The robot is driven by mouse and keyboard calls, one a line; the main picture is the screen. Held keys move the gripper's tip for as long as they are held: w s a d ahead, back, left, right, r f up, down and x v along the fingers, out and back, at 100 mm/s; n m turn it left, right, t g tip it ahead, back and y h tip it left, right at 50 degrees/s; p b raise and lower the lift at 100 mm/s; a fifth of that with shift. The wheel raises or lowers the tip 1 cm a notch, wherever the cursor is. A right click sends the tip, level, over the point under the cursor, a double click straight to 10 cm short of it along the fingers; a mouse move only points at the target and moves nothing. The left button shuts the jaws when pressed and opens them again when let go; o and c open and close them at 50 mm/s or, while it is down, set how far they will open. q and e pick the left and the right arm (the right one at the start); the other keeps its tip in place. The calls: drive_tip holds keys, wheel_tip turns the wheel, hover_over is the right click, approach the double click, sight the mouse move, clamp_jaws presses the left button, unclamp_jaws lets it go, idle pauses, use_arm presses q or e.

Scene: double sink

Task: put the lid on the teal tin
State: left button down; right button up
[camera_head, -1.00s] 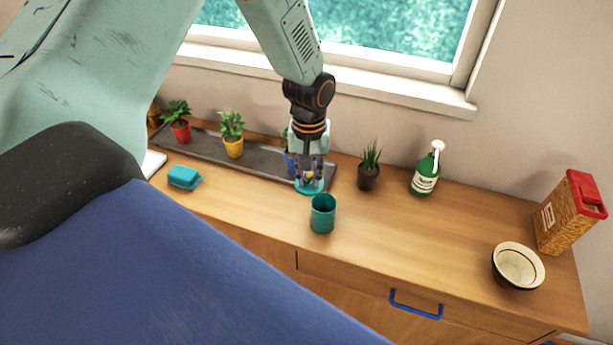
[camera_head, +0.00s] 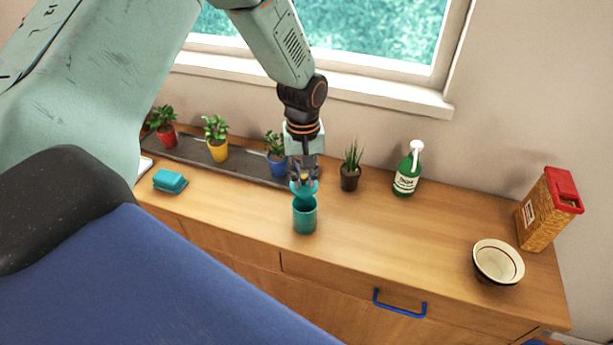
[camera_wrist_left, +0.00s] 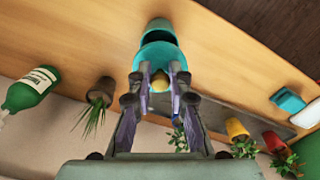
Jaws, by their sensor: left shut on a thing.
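The open teal tin (camera_head: 305,218) stands upright on the wooden counter. My left gripper (camera_head: 304,180) is shut on the small yellowish knob of the teal lid (camera_head: 303,192). The lid looks tilted and is just above the tin's back rim, off its centre. In the left wrist view the lid (camera_wrist_left: 158,55) hangs below the fingers (camera_wrist_left: 160,78), and the tin (camera_wrist_left: 158,24) shows beyond it with part of its dark opening uncovered. Whether the lid touches the rim I cannot tell. My right gripper is not in view.
A blue pot plant (camera_head: 276,158) and a dark pot plant (camera_head: 350,172) stand close behind. A green soap bottle (camera_head: 406,175), a bowl (camera_head: 497,262) and a red-topped box (camera_head: 548,210) are at right. A teal block (camera_head: 170,181) lies left. Counter beside the tin is clear.

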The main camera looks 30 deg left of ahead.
sight(305, 187)
use_arm(q)
wheel_tip(305, 187, down, 2)
drive_tip(key=shift+a+f+b, duration=0.1)
drive_tip(key=shift+b, duration=0.6)
drive_tip(key=shift+s+d+f+b, duration=0.15)
drive_tip(key=shift+d+f+b, duration=0.15)
drive_tip(key=shift+f+b, duration=0.35)
drive_tip(key=shift+d+f, duration=0.1)
drive_tip(key=shift+f+b, duration=0.35)
drive_tip(key=shift+f, duration=0.25)
drive_tip(key=shift+a+f, duration=0.25)
drive_tip(key=shift+a, duration=0.05)
drive_tip(key=shift+d+r, duration=0.25)
drive_tip(key=shift+a+f, duration=0.1)
